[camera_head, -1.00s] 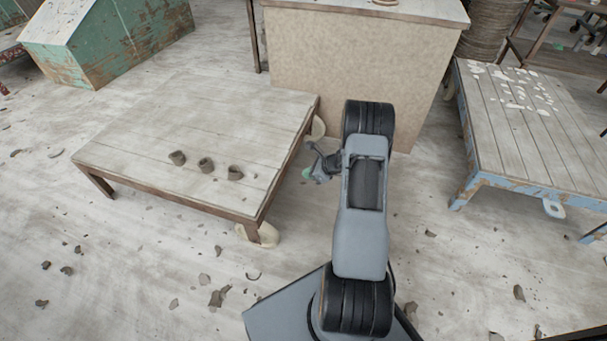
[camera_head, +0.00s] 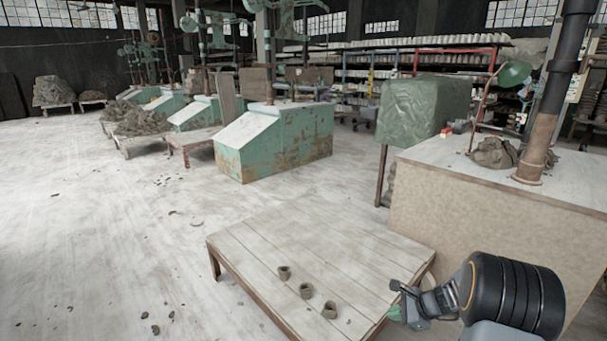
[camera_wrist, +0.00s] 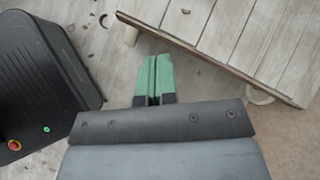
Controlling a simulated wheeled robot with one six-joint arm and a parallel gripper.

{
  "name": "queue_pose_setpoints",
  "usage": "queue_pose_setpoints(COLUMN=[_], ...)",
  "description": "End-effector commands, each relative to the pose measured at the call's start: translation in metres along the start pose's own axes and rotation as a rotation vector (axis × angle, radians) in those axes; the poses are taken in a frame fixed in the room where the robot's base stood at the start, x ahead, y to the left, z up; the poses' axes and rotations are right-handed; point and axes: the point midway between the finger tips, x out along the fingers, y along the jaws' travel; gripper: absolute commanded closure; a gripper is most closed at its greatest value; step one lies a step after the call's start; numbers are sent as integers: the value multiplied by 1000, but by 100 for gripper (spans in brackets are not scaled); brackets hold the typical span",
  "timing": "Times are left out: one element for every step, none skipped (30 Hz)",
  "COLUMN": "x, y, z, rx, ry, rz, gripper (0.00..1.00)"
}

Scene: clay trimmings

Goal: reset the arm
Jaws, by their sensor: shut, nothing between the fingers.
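My gripper (camera_head: 394,300) is at the lower right of the head view, by the right edge of the low wooden table. In the wrist view, the green fingers of my gripper (camera_wrist: 153,78) are shut together with nothing between them. They point down past the table's edge over the pale floor. My arm's dark joint and grey link show at the lower right of the head view.
Three small clay pieces (camera_head: 306,290) sit on the low wooden table (camera_head: 340,235), which also shows in the wrist view (camera_wrist: 240,35). A tall beige counter (camera_head: 450,205) stands behind my arm. A green slanted cabinet (camera_head: 270,145) is farther back. Floor at left is mostly open, with scattered scraps.

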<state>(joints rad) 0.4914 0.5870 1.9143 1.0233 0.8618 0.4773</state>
Motion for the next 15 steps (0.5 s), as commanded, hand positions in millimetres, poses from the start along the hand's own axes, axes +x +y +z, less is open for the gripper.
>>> queue_pose_setpoints(x=[-40,-54,-73,-88,-103,-124,-139,-155,-175,-190,-204,-222,-235,-247,-262], y=[-4,-2,2,5,9,15,20,26,34,40,46,54,59,64,71], z=[51,71,98,117,136,161,179,197,218,232,246,261,272,281,292], rx=[-131,-207,-309,-389,-468,-577,-659,-744,-853,-931,-1009,-1107,-1178,-1244,-1328], ry=[20,33,50,64,78,98,114,130,152,169,187,210,227,245,268], rz=[33,56,86,109,131,162,186,210,240,262,284,311,331,348,372], gripper=[100,100,100,100,100,100,100,100,100,100,100,100,100,100,100])
